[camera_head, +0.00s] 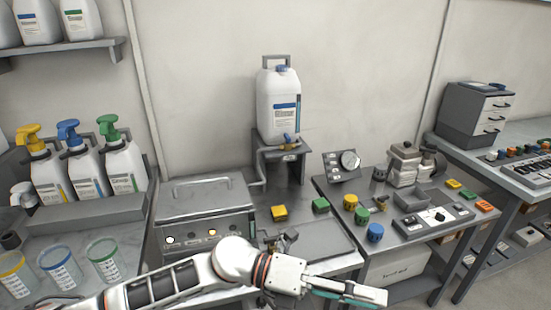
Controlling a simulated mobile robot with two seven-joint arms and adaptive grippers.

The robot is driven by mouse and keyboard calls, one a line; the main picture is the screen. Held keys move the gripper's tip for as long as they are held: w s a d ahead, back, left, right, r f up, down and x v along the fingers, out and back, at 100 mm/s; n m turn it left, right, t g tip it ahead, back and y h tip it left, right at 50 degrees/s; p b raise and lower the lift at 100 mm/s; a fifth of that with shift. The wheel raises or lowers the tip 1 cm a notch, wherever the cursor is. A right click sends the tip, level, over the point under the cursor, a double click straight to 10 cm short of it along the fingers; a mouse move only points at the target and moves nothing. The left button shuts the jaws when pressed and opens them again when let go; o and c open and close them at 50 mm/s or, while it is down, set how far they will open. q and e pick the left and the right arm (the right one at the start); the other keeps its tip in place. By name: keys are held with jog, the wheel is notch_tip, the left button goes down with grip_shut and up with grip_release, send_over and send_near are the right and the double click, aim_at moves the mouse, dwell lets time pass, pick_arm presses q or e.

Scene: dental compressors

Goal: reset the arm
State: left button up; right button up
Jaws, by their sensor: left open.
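My left arm reaches in from the bottom left, and its white and black links run across the front of the picture. My left gripper (352,293) is at the bottom centre, pointing right, in front of the metal bench. Its fingers are open and nothing shows between them. The gripper appears nearer to me than the bench edge, but its exact gap to the bench cannot be told. My right gripper is not in view.
A metal box with lamps (204,228) stands behind the arm. A white canister (278,108) sits on a raised stand. Pump bottles (121,165) and measuring cups (104,262) are at left. A control panel (436,218) and coloured caps (375,232) are at right.

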pick_arm(q)
jog(key=w+a+r+n+t+h, duration=0.3)
jog(key=w+n+t, duration=0.4)
jog(key=n+t, duration=0.55)
jog(key=w+a+f+n+t+y, duration=0.5)
jog(key=a+f+n+t+y, duration=0.25)
jog(key=a+f+n, duration=0.65)
jog(key=s+a+f+n+g+y, duration=0.2)
jog(key=s+a+f+n+y, duration=0.3)
jog(key=s+a+f+n, duration=0.2)
jog(key=s+a+f+n+g+y, duration=0.2)
jog(key=s+a+f+n+y, duration=0.2)
jog(key=s+a+f+n, duration=0.3)
jog(key=a+f, duration=0.4)
jog(key=f, duration=0.4)
jog(key=shift+s+a+f+y, duration=0.25)
jog(key=shift+a+f+y, duration=0.05)
jog(key=shift+f+y, duration=0.05)
